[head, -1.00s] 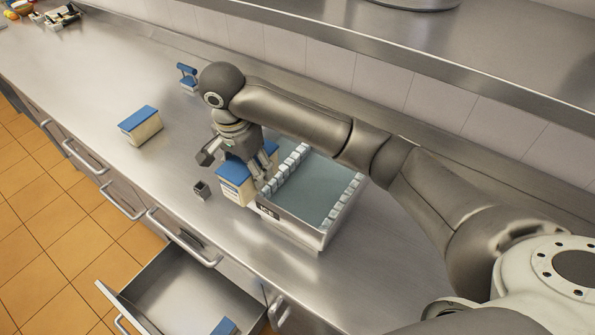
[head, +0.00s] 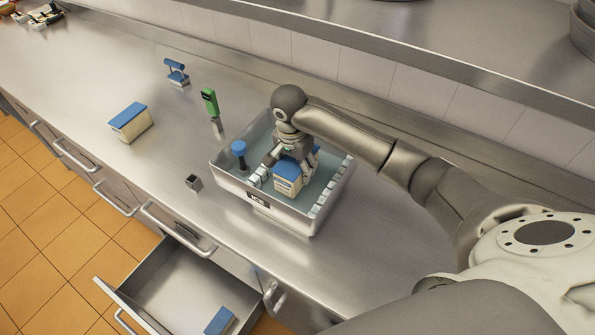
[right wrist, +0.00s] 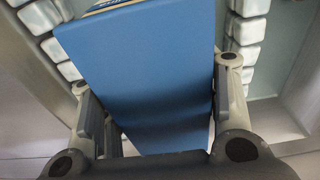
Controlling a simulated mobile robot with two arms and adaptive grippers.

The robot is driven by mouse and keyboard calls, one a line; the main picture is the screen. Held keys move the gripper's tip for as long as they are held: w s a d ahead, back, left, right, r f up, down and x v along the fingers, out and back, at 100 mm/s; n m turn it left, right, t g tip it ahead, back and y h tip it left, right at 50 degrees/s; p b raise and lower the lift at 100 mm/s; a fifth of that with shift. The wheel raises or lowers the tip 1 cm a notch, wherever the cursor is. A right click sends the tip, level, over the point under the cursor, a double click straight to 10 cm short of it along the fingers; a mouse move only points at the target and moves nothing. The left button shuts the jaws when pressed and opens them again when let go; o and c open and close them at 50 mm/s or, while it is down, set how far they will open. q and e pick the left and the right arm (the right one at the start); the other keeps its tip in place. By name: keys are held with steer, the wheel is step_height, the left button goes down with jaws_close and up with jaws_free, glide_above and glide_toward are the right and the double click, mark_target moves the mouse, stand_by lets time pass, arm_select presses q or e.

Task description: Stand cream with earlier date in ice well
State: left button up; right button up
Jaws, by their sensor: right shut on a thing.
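My right gripper (head: 288,163) is shut on a cream carton (head: 287,183) with a blue top and pale printed sides. The carton is upright inside the ice well (head: 258,199), a grey open tub marked ICE, between rows of white ice cubes. I cannot tell whether its base touches the floor of the well. In the right wrist view the carton's blue top (right wrist: 145,80) fills the space between the fingers. Another blue-topped carton (head: 130,121) stands on the counter to the left. The dates are too small to read. My left gripper is not in view.
A blue-topped tool (head: 239,150) stands at the well's left side. A green-topped item (head: 210,102), a blue item on a stand (head: 177,72) and a small dark box (head: 194,183) are on the counter. An open drawer (head: 185,285) below holds a blue object (head: 219,321).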

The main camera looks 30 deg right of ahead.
steer(key=f+p, duration=0.1)
steer(key=f, duration=0.2)
steer(key=shift+w+d+p, duration=0.1)
steer(key=shift+d+p, duration=0.1)
steer(key=shift+p, duration=0.15)
steer(key=shift+f, duration=0.1)
steer(key=o, duration=1.4)
steer(key=shift+f, duration=0.2)
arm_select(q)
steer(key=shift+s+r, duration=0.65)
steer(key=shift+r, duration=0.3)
arm_select(e)
steer(key=shift+r, duration=0.1)
